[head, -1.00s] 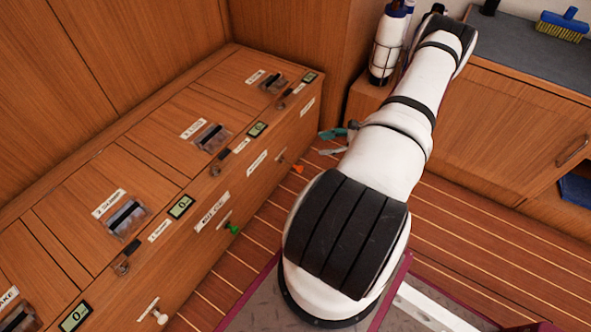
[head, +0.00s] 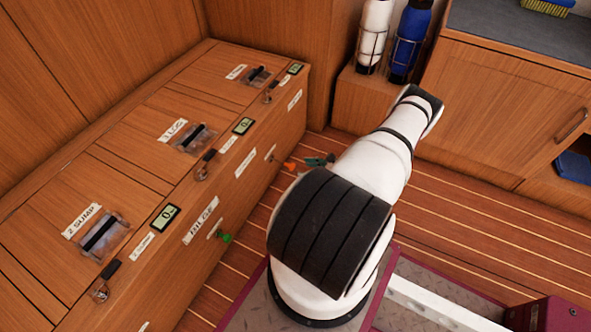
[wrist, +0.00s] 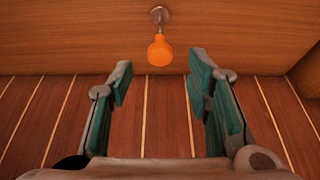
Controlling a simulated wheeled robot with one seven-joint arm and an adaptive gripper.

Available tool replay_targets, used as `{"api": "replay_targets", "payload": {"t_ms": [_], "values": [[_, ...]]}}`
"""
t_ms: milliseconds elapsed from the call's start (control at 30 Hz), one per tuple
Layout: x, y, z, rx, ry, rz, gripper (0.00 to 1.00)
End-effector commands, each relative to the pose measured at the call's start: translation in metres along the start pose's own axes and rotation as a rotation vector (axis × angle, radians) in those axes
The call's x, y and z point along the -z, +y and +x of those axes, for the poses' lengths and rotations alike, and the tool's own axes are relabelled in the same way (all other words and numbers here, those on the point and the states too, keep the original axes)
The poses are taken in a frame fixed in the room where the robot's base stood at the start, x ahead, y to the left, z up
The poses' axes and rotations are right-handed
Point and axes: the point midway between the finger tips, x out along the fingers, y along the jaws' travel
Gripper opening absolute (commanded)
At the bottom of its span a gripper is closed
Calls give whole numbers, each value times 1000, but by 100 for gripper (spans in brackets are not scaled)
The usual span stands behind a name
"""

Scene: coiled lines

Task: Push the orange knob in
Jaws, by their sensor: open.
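The orange knob (head: 289,166) sticks out from the front of the wooden locker, towards its far end. In the wrist view the knob (wrist: 160,52) hangs from a round metal mount, upper middle, with its rounded end towards me. My gripper (head: 318,162) is just right of the knob in the head view, partly hidden by my arm. In the wrist view my gripper (wrist: 160,74) is open and empty. Its teal fingers stand left and right of the knob's line, and the knob shows beyond the gap between the tips. I see no contact.
A green knob (head: 226,238) sticks out of the same locker front, nearer to me. The locker top (head: 150,132) carries covered switches, small displays and labels. A white bottle (head: 375,28) and a blue bottle (head: 411,40) stand at the back. Striped floor (head: 470,215) lies open at right.

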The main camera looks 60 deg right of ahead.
Motion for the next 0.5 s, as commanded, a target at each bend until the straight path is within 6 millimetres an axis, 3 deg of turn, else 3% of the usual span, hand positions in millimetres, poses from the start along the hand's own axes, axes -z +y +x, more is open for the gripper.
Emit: {"api": "replay_targets", "payload": {"t_ms": [200, 500], "values": [[2, 0, 38, -1, 0, -1, 45], [0, 0, 58, 0, 0, -1, 45]]}}
